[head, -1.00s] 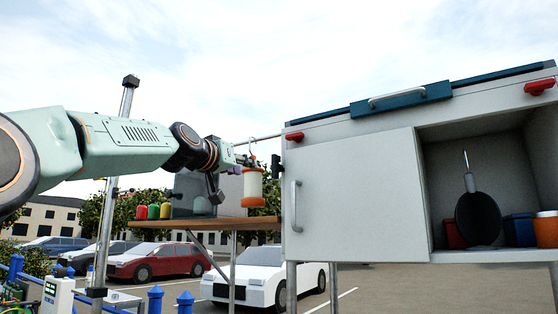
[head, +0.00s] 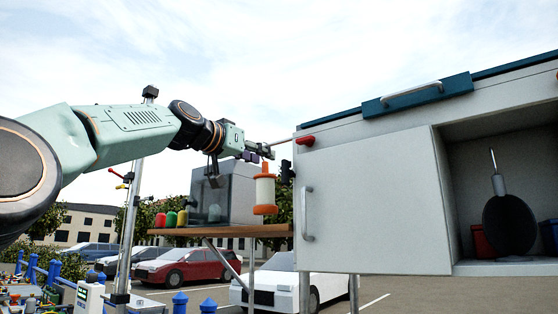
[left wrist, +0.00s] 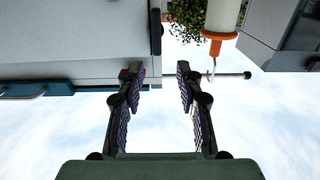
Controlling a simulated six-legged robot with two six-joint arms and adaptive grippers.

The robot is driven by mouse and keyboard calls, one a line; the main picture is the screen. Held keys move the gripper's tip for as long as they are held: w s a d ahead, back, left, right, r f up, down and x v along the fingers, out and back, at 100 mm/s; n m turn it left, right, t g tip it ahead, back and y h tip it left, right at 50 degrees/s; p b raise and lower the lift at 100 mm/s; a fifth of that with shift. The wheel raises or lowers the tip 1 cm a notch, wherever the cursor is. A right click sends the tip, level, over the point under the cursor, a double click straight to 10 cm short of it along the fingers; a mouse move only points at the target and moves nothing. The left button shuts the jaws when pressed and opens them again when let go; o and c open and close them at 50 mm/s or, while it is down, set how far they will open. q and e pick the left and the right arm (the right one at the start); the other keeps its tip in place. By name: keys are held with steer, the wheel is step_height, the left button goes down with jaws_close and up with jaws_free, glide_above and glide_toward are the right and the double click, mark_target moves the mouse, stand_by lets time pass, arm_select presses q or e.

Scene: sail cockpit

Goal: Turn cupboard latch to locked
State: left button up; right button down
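The grey-white cupboard (head: 370,205) stands at the right in the head view, with a pale door, a grey handle and an open compartment. A red lever-like fitting (head: 306,141) sits at its top left corner; I cannot tell whether this is the latch. A small dark fitting (head: 287,172) shows at the cupboard's left edge, and a dark part (left wrist: 156,28) shows at its edge in the left wrist view. My left gripper (head: 267,151) is left of that corner, apart from it. Its fingers (left wrist: 161,82) are open and empty. My right gripper is out of view.
A white and orange spool-like object (head: 265,192) hangs below my left gripper from a thin rod (left wrist: 235,75). A shelf (head: 255,231) bears a grey clear-fronted box (head: 238,190) and coloured jars (head: 171,218). A dark pan (head: 508,222) is in the compartment.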

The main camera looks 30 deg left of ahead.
mark_target(284, 164)
arm_select(q)
steer(key=w+p, duration=0.2)
steer(key=w+d+p, duration=0.1)
steer(key=w+p, duration=0.1)
steer(key=p, duration=0.1)
steer(key=shift+w+r, duration=0.15)
steer(key=shift+w, duration=0.05)
steer(key=shift+w+a+p, duration=0.1)
steer(key=shift+a+p, duration=0.1)
steer(key=shift+p, duration=0.25)
steer(key=w, duration=0.1)
steer(key=w+p, duration=0.1)
steer(key=w, duration=0.1)
steer(key=shift+d, duration=0.35)
steer(key=shift+w+d+f, duration=0.1)
steer(key=shift+w+f, duration=0.15)
steer(key=shift+w, duration=0.1)
steer(key=shift+s+a+r, duration=0.1)
steer(key=shift+s+a, duration=0.25)
steer(key=shift+s, duration=0.2)
steer(key=shift+c, duration=1.7)
steer(key=shift+w+d, duration=0.2)
steer(key=c, duration=0.3)
jaws_close()
